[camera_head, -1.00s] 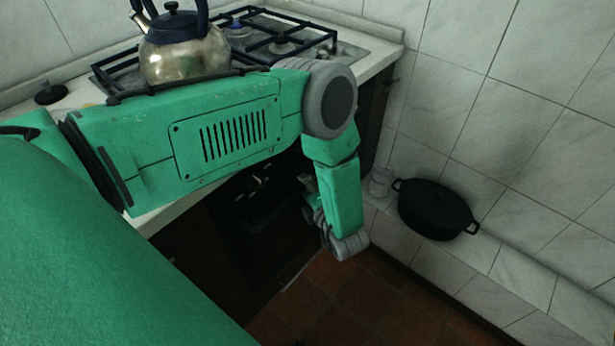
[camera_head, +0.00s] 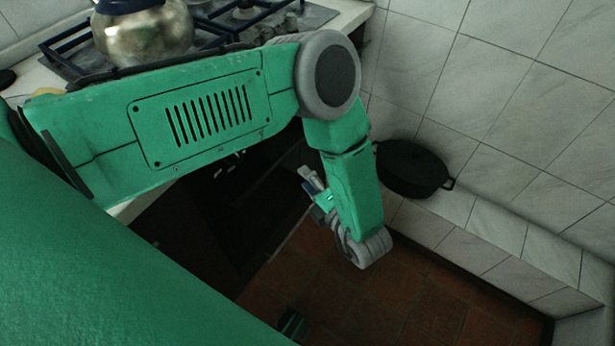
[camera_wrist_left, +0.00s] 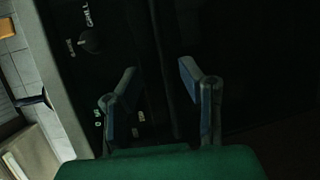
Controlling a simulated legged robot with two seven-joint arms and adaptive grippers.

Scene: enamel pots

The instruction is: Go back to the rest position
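My left arm reaches in from the left, across the front of the stove, and bends down at the elbow. My left gripper (camera_head: 313,187) hangs low in front of the dark oven front, partly hidden by my forearm. In the left wrist view its two fingers stand apart with nothing between them (camera_wrist_left: 158,75). The oven panel with a knob (camera_wrist_left: 90,40) shows beyond the fingers. My right gripper does not show in either view.
A metal kettle (camera_head: 143,34) stands on the gas stove (camera_head: 318,17), behind my upper arm. A black lidded pot (camera_head: 412,168) sits on the tiled ledge (camera_head: 482,224), right of my forearm. The red tiled floor (camera_head: 400,300) below is clear.

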